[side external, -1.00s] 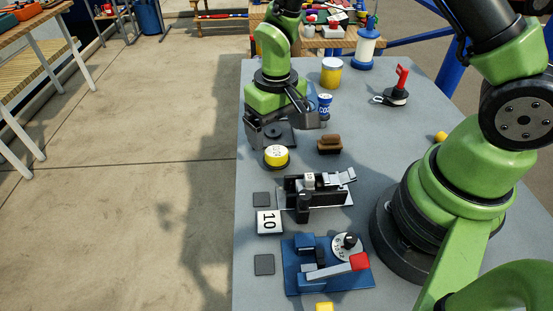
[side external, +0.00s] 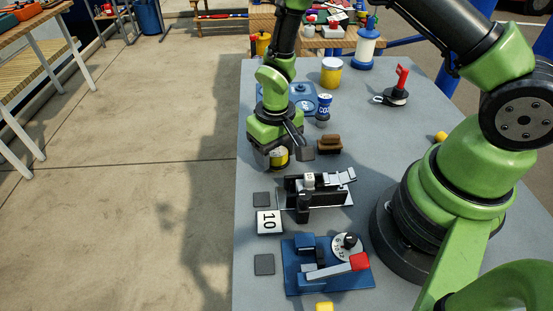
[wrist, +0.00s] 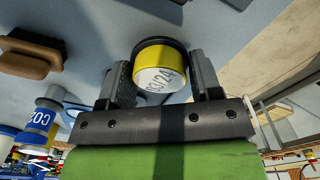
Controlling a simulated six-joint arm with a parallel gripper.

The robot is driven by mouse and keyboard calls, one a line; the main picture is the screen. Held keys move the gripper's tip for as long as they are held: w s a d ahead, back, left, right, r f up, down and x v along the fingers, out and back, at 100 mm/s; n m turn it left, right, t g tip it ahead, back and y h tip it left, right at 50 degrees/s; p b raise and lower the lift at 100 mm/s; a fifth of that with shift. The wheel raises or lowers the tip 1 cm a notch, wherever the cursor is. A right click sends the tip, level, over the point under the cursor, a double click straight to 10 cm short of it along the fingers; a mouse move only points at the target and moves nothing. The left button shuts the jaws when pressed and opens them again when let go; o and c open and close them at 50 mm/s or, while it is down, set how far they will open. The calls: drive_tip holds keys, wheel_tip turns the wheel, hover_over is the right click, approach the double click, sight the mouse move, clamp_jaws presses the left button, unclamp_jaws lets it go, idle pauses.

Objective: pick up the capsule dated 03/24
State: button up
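The capsule dated 03/24 (wrist: 160,78) has a white top with the date, a yellow band and a black base. It stands on the grey bench between the fingers of my gripper (wrist: 162,68) in the wrist view. My gripper is open, with one finger on each side of the capsule, very close to it; contact cannot be made out. In the side view my gripper (side external: 283,155) is low over the bench and hides part of the capsule (side external: 279,157), whose yellow side shows.
A brown-handled brush (side external: 329,144) and a blue CO2 canister (side external: 324,104) stand close by. The bench's left edge is close.

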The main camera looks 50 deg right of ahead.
drive_tip(key=shift+c, duration=0.6)
drive_tip(key=shift+r, duration=0.1)
